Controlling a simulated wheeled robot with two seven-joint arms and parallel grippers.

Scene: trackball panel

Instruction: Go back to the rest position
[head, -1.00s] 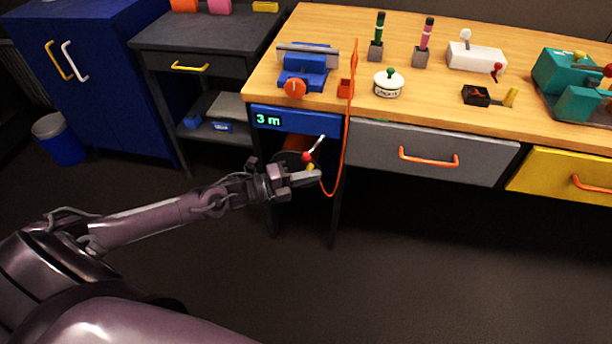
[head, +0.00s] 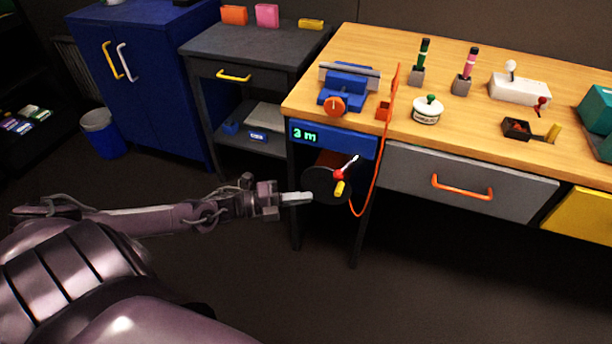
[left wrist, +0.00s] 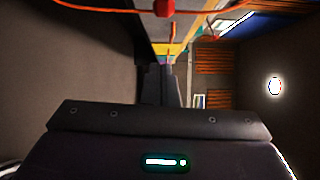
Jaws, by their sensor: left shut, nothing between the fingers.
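My left gripper (head: 297,198) is shut and empty in the head view. It points right, in front of the left end of the workbench (head: 345,50) and below its top. A dark round reel (head: 318,186) hangs under the blue "3 m" display (head: 330,139), just beyond the fingertips. It has a lever with a red knob (head: 339,174) and a yellow grip (head: 339,188). The fingertips look apart from the grip. In the left wrist view a red knob (left wrist: 163,8) shows at the top edge. My right gripper is in neither view.
An orange cord (head: 377,170) hangs in a loop from the bench edge near the reel. A grey drawer (head: 470,183) with an orange handle lies to the right. A dark side table (head: 240,50), a blue cabinet (head: 150,60) and a blue bin (head: 103,135) stand left. The floor in front is clear.

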